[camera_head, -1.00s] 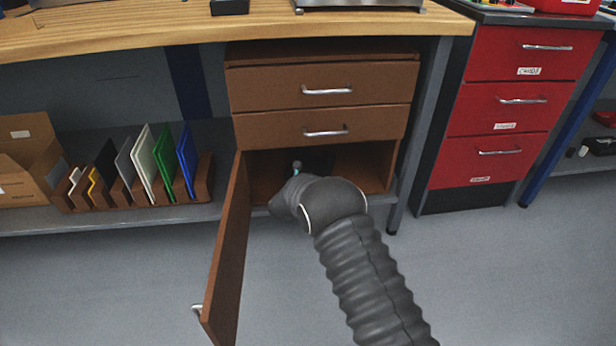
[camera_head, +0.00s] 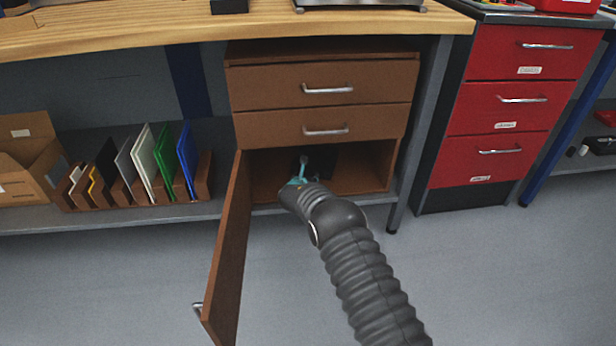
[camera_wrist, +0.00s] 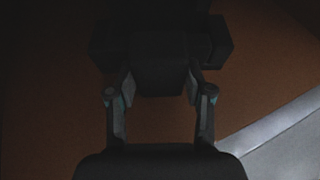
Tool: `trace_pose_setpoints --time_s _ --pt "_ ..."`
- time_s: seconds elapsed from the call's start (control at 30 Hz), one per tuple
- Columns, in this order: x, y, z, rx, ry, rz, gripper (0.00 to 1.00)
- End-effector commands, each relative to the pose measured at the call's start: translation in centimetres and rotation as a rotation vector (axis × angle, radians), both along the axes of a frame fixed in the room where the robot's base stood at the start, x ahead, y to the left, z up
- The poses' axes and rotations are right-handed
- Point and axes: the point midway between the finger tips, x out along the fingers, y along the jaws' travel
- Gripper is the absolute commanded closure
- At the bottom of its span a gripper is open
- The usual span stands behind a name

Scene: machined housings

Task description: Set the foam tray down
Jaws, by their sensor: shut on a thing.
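My gripper (camera_wrist: 160,88) is shut on the dark foam tray (camera_wrist: 160,62), with one finger on each side of a dark block-like part of it. The wider dark part of the tray spreads behind the fingers in the wrist view. In the head view my gripper (camera_head: 301,179), with teal parts, reaches into the open lower compartment of the brown cabinet (camera_head: 365,178). The tray shows there as a dark shape (camera_head: 323,161) beyond the gripper. The wrist view is very dark, so I cannot tell whether the tray touches the compartment floor.
The cabinet door (camera_head: 229,255) stands open on the left of my arm. Two closed drawers (camera_head: 325,105) are above the compartment. A rack of coloured panels (camera_head: 140,180) stands on the shelf at left. Red drawers (camera_head: 505,105) stand at right. The compartment's right side looks clear.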

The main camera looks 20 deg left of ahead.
Motion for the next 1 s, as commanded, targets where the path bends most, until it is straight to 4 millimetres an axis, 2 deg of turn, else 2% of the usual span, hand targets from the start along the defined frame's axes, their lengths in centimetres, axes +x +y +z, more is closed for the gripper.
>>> trace_pose_setpoints --time_s 0.23,0.27,0.33,0.73,1.0 --pt "0.0 0.0 -0.3 0.0 0.0 0.0 0.85" --pt "0.0 0.0 -0.1 0.0 0.0 0.0 0.41" --pt "0.0 0.0 -0.1 0.0 0.0 0.0 0.24" --pt "0.0 0.0 0.3 0.0 0.0 0.0 0.24" --pt "-2.6 -0.4 1.3 -0.003 0.001 0.001 0.24"
